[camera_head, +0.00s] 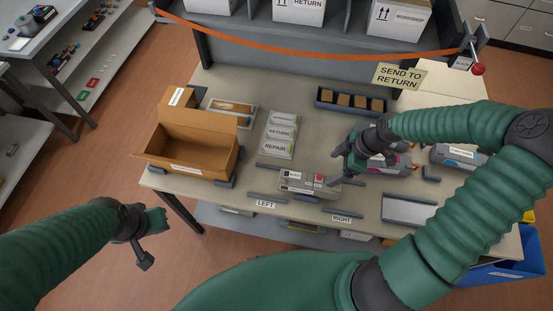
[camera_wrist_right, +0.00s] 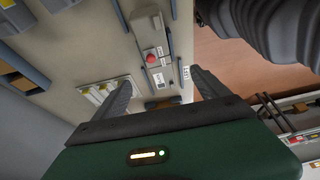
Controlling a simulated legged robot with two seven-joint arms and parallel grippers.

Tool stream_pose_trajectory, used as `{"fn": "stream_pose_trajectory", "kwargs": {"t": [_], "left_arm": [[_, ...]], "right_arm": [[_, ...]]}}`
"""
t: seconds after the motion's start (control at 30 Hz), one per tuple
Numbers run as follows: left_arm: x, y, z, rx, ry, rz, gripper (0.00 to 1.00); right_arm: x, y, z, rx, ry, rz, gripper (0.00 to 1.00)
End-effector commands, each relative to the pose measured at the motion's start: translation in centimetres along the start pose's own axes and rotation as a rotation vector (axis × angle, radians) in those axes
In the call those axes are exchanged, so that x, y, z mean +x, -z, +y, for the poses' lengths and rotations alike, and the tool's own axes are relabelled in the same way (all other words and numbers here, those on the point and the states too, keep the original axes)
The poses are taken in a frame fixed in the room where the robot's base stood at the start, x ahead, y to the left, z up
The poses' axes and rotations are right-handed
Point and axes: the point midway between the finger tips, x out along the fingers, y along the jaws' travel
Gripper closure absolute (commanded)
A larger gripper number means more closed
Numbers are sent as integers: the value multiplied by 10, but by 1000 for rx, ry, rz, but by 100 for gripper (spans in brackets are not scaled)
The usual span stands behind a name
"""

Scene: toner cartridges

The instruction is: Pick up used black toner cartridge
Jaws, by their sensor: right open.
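A grey unit (camera_head: 308,182) with a white label and a red part lies near the table's front, between dark rails. It also shows in the right wrist view (camera_wrist_right: 152,57); I cannot tell whether it is the black cartridge. Grey cartridges with coloured marks stand to its right: one (camera_head: 398,167) partly hidden by my right gripper, another (camera_head: 458,156) farther right. My right gripper (camera_head: 340,172) is open and empty above the table, just right of the grey unit. Its fingers (camera_wrist_right: 165,86) are spread apart. My left gripper (camera_head: 152,236) hangs off the table's front left; its jaws are unclear.
An open cardboard box (camera_head: 187,147) stands at the left of the table. Labelled trays (camera_head: 279,134) lie mid-table, and a dark bin (camera_head: 351,101) with brown blocks is behind. Front signs read LEFT (camera_head: 266,203) and RIGHT (camera_head: 342,218). A blue bin (camera_head: 505,270) is at lower right.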

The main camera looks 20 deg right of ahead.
Motion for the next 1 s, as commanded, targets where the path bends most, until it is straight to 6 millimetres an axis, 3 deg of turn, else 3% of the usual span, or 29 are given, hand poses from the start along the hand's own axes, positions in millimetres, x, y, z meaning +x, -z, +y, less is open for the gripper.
{"fn": "stream_pose_trajectory", "kwargs": {"t": [0.13, 0.5, 1.0], "left_arm": [[0, 0, 0, 1, 0, -1, 100], [-2, 0, 0, 0, 0, -1, 100], [-20, 5, 0, 0, 0, 0, 100]], "right_arm": [[11, 0, 2, -18, -6, 14, 15], [103, 2, 5, -15, -2, 9, 15], [166, -2, 13, -13, -5, 9, 15]]}}
